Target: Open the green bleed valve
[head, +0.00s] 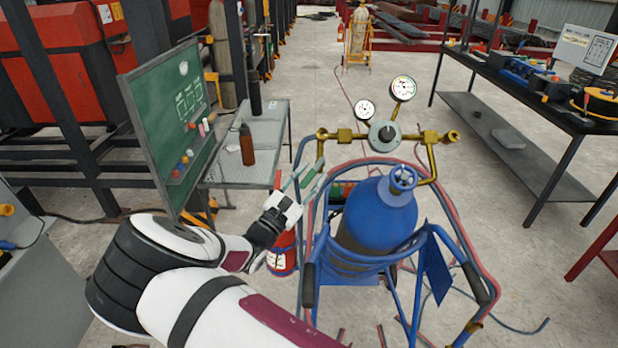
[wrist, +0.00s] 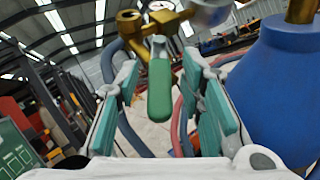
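The green bleed valve handle (wrist: 160,88) hangs down from a brass fitting (wrist: 130,20) in the wrist view. In the head view the handle (head: 320,166) shows below the left end of the brass manifold (head: 345,135). My gripper (head: 303,177) is open. In the wrist view its teal-padded fingers (wrist: 160,100) stand to the left and right of the handle, with a gap on each side. I cannot tell how far the handle reaches in depth between the pads.
A blue gas cylinder (head: 375,215) stands right of my gripper in a blue cart (head: 428,235) with red and blue hoses. Two gauges (head: 403,88) rise above the manifold. A red extinguisher (head: 282,255) is below my gripper. A chalkboard (head: 165,120) and metal table (head: 262,150) stand left.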

